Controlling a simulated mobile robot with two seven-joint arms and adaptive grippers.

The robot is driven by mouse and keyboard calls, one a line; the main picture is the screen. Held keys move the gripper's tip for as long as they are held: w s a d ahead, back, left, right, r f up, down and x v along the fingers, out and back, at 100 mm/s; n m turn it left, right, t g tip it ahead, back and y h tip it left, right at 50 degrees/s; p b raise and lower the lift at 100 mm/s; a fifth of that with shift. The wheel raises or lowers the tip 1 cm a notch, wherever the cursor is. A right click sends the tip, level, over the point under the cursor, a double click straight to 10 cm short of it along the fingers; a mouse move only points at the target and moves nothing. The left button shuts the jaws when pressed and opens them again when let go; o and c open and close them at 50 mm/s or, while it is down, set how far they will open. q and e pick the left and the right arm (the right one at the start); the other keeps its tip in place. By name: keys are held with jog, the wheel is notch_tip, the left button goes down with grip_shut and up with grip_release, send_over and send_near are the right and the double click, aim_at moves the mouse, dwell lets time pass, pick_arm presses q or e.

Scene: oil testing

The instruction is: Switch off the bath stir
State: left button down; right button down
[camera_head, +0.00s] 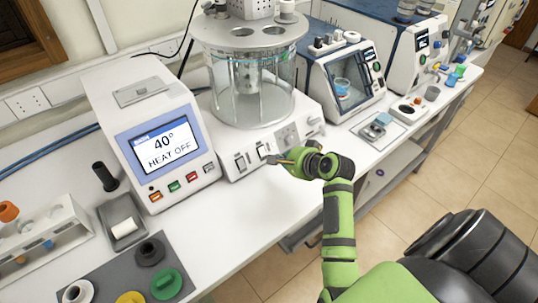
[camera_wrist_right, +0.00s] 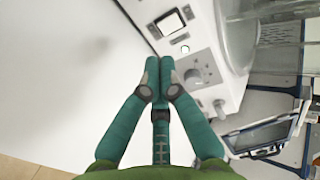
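The fingers also show together in the wrist view (camera_wrist_right: 159,62). My left gripper is out of view.
A control unit (camera_head: 160,140) left of the bath reads "40° HEAT OFF". A blue-and-white instrument (camera_head: 345,75) stands to the right. A grey mat (camera_head: 115,280) with several stoppers and a tube rack (camera_head: 40,240) are at the front left. The bench before the bath is clear.

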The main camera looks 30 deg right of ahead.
aim_at(263, 156)
jog(key=p+x, duration=0.1)
jog(key=x, duration=0.6)
jog(key=shift+w+f, duration=0.15)
